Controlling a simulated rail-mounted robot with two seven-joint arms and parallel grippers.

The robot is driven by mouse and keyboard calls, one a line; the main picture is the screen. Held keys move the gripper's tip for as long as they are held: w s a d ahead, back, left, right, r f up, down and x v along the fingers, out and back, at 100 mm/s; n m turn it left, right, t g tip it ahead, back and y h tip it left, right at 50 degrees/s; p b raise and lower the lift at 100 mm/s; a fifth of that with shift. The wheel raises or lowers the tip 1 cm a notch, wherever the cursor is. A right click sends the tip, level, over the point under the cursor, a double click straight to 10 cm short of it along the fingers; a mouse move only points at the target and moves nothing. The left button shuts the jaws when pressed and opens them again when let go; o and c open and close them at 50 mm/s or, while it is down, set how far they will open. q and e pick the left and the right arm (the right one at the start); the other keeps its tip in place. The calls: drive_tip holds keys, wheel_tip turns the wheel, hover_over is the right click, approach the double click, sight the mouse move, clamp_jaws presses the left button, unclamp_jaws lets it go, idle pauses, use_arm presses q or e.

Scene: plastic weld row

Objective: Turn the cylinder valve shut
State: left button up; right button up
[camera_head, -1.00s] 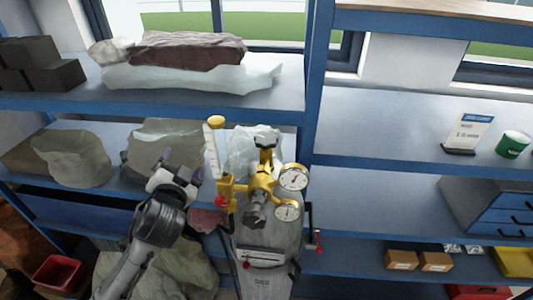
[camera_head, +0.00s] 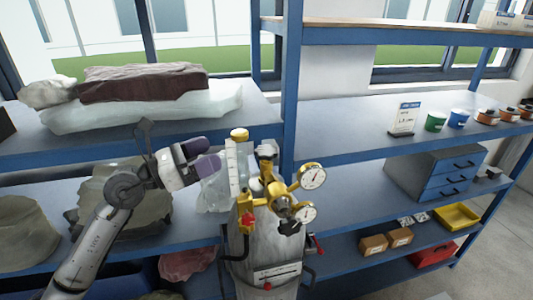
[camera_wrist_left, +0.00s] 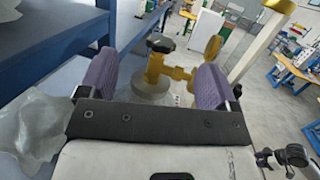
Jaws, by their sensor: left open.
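A grey gas cylinder (camera_head: 268,240) stands upright in front of the shelves in the head view. A yellow valve and regulator (camera_head: 280,190) with two round gauges sit at its top. My right gripper is not in view.
A white upright piece with a yellow cap (camera_head: 239,136) stands between my left gripper and the valve. Blue shelves (camera_head: 340,150) with wrapped bundles (camera_head: 145,95) and a drawer unit (camera_head: 440,175) are behind. Cloudy plastic (camera_wrist_left: 35,115) lies left in the wrist view.

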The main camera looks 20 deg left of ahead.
sight(267, 149)
use_arm(q)
drive_tip(key=shift+m+g+y, duration=0.3)
drive_tip(key=shift+m+g, duration=0.3)
drive_tip(key=shift+g, duration=0.3)
drive_tip(key=f+p+x, duration=0.1)
drive_tip(key=x, duration=0.3)
drive_tip(key=p+x, duration=0.1)
drive_tip(key=x, duration=0.3)
drive_tip(key=f+p+x, duration=0.1)
drive_tip(key=p+x, duration=0.1)
drive_tip(key=x, duration=0.2)
drive_tip(key=shift+d+f, duration=0.3)
drive_tip(key=shift+d, duration=0.3)
drive_tip(key=shift+w+d, duration=0.45)
drive_tip(key=shift+w, duration=0.05)
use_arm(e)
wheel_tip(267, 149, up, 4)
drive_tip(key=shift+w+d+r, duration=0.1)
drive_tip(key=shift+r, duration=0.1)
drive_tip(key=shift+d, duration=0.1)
use_arm(q)
drive_tip(key=shift+c, duration=0.3)
